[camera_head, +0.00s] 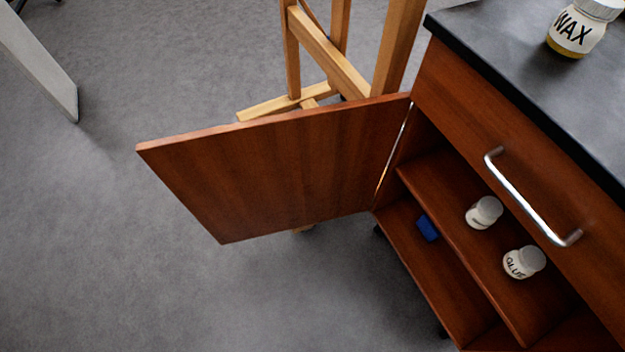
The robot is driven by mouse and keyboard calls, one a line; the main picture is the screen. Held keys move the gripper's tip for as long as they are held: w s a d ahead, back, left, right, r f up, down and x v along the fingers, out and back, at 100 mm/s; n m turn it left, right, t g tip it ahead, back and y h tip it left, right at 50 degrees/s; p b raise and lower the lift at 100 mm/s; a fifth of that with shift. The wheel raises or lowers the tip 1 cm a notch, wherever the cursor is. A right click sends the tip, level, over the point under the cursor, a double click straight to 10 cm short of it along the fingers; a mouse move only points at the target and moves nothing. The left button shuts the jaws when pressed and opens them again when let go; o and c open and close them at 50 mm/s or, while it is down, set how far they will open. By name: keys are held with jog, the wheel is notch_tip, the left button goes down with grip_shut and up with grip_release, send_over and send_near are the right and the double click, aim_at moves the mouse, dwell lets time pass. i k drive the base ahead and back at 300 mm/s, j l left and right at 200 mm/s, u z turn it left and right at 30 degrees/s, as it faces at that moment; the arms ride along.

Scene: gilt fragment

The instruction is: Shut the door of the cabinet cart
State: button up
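The cabinet cart (512,108) stands at the right, with reddish-brown wood and a dark top. Its door (285,165) is swung wide open, reaching left from the cart over the floor. The hinge edge is at the left side of the cart's opening. No handle shows on the visible face of the door. Inside, the shelf (440,185) holds two white-capped jars, one (484,212) farther back and one labelled GLUE (523,262). A small blue object (427,228) lies on the level below. My gripper is not in view.
A drawer front with a metal handle (530,200) is above the opening. A WAX jar (577,25) stands on the cart's top. A wooden easel (335,60) stands close behind the door. A pale panel (38,55) is at the upper left. The grey floor (150,270) at lower left is clear.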

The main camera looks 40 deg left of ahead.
aim_at(247, 178)
jog(key=j+z, duration=0.2)
jog(key=j, duration=0.3)
jog(key=k+j+z, duration=0.2)
jog(key=j, duration=0.3)
jog(key=j+z, duration=0.2)
jog(key=j, duration=0.3)
jog(key=k+j, duration=0.1)
jog(key=j, duration=0.3)
jog(key=k+j, duration=0.1)
jog(key=j, duration=0.3)
jog(key=k+j+z, duration=0.1)
jog(key=j, duration=0.3)
jog(key=k+j, duration=0.15)
jog(key=j, duration=0.2)
jog(key=k+j, duration=0.1)
jog(key=j, duration=0.3)
jog(key=k+j, duration=0.1)
jog(key=j, duration=0.3)
jog(key=z, duration=0.05)
